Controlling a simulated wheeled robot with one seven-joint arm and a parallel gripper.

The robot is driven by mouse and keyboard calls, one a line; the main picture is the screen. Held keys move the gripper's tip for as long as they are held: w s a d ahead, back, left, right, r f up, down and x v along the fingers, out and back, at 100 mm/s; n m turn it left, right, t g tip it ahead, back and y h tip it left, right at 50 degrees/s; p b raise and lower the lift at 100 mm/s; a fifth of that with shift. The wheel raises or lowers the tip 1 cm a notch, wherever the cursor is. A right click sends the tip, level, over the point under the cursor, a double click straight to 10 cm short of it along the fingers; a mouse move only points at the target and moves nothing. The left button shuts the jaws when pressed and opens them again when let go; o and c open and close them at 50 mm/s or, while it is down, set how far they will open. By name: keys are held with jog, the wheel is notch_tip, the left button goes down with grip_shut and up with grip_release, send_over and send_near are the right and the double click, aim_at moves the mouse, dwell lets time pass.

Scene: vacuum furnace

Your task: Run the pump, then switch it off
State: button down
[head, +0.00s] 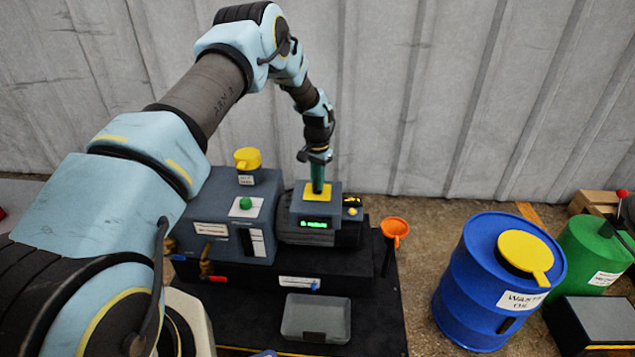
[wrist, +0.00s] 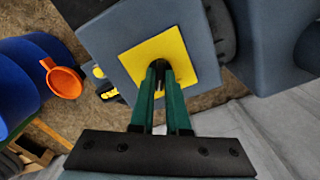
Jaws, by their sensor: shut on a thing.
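The pump (head: 217,232) is a grey-blue unit on a black base, with a yellow cap (head: 247,158) and a green knob (head: 245,203) on top. A grey switch box (head: 329,209) sits on its right part, with a lit green display (head: 315,224) and a yellow plate (head: 308,197) on top; the plate (wrist: 190,52) also shows in the wrist view. My gripper (head: 318,190) points straight down at the plate. In the wrist view its green fingers (wrist: 160,68) are shut on a small dark switch at the plate's middle, mostly hidden between them.
An orange funnel (head: 395,229) stands right of the pump. A grey tray (head: 316,318) lies in front of it. A blue waste oil drum (head: 465,282) with a yellow lid and a green canister (head: 590,250) stand further right. A corrugated wall (head: 400,90) closes the back.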

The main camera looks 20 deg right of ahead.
jog(key=c, duration=0.9)
grip_release()
notch_tip(320, 180, up, 11)
